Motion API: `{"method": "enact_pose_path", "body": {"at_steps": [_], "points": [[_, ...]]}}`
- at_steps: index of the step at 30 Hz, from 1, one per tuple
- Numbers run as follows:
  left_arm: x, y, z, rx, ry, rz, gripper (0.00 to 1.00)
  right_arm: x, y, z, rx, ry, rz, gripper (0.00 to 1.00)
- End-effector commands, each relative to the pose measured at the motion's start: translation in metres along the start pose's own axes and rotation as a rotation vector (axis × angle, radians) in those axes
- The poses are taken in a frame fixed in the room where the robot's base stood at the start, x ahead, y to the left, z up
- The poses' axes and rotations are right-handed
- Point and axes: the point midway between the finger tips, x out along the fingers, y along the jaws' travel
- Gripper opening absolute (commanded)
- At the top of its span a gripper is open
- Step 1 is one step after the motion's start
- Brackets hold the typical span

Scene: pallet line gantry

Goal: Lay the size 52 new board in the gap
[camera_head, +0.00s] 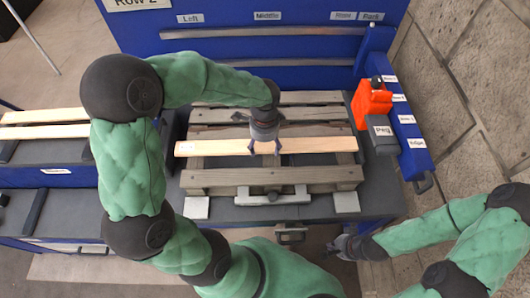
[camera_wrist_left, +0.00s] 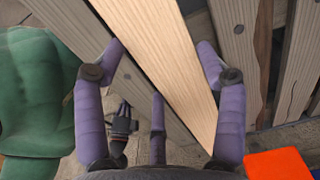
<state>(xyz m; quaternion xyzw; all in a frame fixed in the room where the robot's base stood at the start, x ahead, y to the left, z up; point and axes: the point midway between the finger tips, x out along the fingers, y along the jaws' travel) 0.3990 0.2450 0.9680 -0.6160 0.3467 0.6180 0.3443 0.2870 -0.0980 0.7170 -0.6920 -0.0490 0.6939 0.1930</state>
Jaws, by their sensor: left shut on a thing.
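A pale new board (camera_head: 320,145) lies lengthwise across the grey pallet (camera_head: 220,178), over the space between its weathered boards. A small mark at its left end is too small to read. My left gripper (camera_head: 264,150) is shut on the board near its middle from above. In the left wrist view the board (camera_wrist_left: 165,65) runs between the purple fingers. I cannot tell whether the board touches the pallet beneath or hangs just above it. My right gripper (camera_head: 340,247) is low at the front right, away from the pallet; its fingers are too small to read.
Two more pale boards (camera_head: 45,132) lie on the left rack. An orange tool (camera_head: 371,103) stands at the right by a dark box (camera_head: 382,134) on the blue rail (camera_head: 408,135). A metal clamp (camera_head: 272,197) sits at the pallet's front edge. A blue panel rises behind.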

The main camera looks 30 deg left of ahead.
Motion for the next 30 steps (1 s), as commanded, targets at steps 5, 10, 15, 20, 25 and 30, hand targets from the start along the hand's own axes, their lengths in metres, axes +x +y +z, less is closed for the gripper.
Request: {"method": "enact_pose_path", "body": {"at_steps": [5, 10, 15, 20, 25, 30], "points": [[0.022, 0.000, 0.000, 0.000, 0.000, 0.002, 0.30, 0.007, 0.002, -0.001, 0.000, 0.001, 0.000, 0.00], [0.046, 0.000, 0.000, -0.001, 0.000, 0.000, 0.30, 0.014, 0.005, -0.001, 0.000, 0.001, 0.000, 0.00], [0.047, -0.001, 0.000, -0.001, 0.002, -0.002, 0.30, 0.013, 0.005, -0.001, -0.001, 0.001, 0.000, 0.00], [0.047, -0.001, 0.000, -0.001, 0.001, -0.002, 0.30, 0.014, 0.005, -0.001, -0.001, 0.001, 0.000, 0.00], [0.050, 0.000, 0.000, 0.000, 0.001, -0.001, 0.91, 0.015, 0.005, -0.001, -0.001, 0.001, 0.000, 0.00], [0.050, 0.000, 0.000, 0.000, 0.001, -0.001, 0.95, 0.015, 0.005, -0.001, -0.001, 0.001, 0.000, 0.00]]}}
